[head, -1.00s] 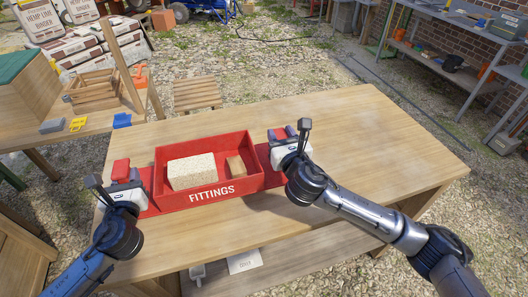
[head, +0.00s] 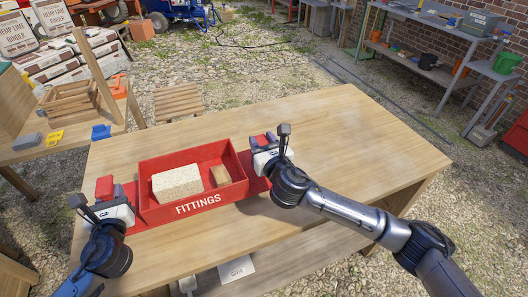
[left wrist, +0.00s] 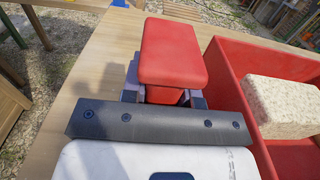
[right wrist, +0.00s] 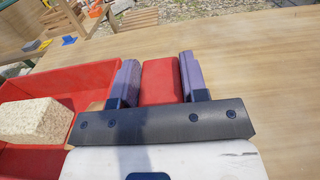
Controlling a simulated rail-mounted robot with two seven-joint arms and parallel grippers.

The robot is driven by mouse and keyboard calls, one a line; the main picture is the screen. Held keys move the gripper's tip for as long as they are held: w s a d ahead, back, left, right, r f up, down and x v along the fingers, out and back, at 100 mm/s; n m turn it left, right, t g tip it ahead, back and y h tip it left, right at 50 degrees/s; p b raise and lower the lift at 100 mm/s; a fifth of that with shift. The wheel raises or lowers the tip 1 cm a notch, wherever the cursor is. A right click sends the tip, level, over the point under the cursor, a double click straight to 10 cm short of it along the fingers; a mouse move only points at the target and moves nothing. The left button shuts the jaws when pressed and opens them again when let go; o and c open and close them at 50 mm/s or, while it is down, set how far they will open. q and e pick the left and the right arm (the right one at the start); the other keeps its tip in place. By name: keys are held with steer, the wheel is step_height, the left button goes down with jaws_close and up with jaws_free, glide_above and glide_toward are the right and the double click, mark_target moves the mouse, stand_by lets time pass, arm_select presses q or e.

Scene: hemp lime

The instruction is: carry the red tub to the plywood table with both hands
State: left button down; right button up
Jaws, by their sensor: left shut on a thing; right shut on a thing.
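The red tub (head: 165,212), lettered FITTINGS, is level at the left part of a pale wooden table (head: 350,150). Whether it touches the top or hangs just over it I cannot tell. Inside are a speckled cream block (head: 177,184) and a small wooden block (head: 220,176). My left gripper (head: 106,192) is shut on the tub's left handle; its red grip shows in the left wrist view (left wrist: 170,52). My right gripper (head: 263,143) is shut on the right handle, whose red grip lies between the fingers in the right wrist view (right wrist: 161,80).
The table's right half is bare. A side table (head: 60,143) at the left holds a wooden crate (head: 68,102) and small coloured items. A slatted wooden stool (head: 178,100) stands behind. Metal shelving (head: 425,30) lines the brick wall at the right.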

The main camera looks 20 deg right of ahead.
arm_select(q)
steer(key=shift+a+f, duration=0.15)
arm_select(e)
steer(key=shift+d, duration=0.15)
